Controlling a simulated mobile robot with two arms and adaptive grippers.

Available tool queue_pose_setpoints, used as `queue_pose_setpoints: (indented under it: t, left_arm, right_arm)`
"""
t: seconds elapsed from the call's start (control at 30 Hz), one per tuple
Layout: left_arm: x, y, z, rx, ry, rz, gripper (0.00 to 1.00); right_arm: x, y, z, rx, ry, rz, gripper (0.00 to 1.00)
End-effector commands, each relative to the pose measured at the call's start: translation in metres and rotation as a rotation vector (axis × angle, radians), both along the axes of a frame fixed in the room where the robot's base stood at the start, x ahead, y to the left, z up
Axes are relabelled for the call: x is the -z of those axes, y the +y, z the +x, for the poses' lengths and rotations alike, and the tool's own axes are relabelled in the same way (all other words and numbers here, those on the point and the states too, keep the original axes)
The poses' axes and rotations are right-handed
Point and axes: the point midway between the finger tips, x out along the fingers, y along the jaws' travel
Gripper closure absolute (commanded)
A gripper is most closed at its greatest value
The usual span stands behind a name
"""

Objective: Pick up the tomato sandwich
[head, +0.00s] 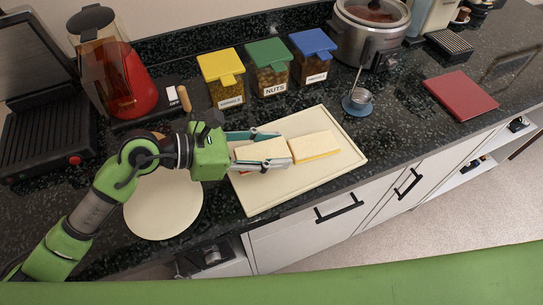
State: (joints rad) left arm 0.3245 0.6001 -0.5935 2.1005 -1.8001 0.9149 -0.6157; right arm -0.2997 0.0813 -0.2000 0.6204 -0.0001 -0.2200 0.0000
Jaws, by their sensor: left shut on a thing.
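My left gripper (262,151) reaches in from the left over a cream cutting board (266,203). It is shut on a sandwich (262,150) with pale bread, one finger on its far side and one on its near side. A thin red edge shows low at its left end, which fits tomato; the rest of its filling is hidden by the finger. A second pale sandwich (315,146) lies on the board just right of the gripper. I cannot tell whether the held sandwich touches the board. My right gripper is not in view.
A round cream plate (163,212) lies under my left arm. Behind the board stand yellow-lidded (222,77), green-lidded (270,67) and blue-lidded (312,55) containers. A ladle rests on a blue holder (357,106). A slow cooker (368,32), red book (460,95) and grill (45,125) stand around.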

Motion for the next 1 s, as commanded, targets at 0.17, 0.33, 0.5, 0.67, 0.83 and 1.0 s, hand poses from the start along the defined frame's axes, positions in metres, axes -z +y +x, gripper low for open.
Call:
queue_pose_setpoints:
  t: [0.17, 0.33, 0.5, 0.67, 0.83, 1.0]
  left_arm:
    - [-0.036, -0.001, -0.032, 0.004, -0.008, 0.0, 0.83]
    - [-0.064, -0.003, -0.068, 0.005, -0.006, 0.001, 0.83]
    - [-0.088, -0.003, -0.099, -0.001, 0.008, 0.001, 0.83]
    - [-0.093, -0.004, -0.108, -0.001, 0.008, 0.0, 0.83]
    - [-0.096, -0.004, -0.119, 0.0, 0.008, 0.0, 0.83]
    - [-0.099, -0.005, -0.132, 0.0, 0.005, 0.0, 0.83]
  right_arm:
    - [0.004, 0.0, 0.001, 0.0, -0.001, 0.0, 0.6]
    - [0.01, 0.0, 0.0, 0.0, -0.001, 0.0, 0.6]
    - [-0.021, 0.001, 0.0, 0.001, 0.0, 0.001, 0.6]
    - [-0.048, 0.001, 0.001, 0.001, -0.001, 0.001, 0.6]
    - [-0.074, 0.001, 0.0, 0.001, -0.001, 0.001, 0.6]
    - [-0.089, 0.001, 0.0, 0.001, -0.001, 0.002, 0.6]
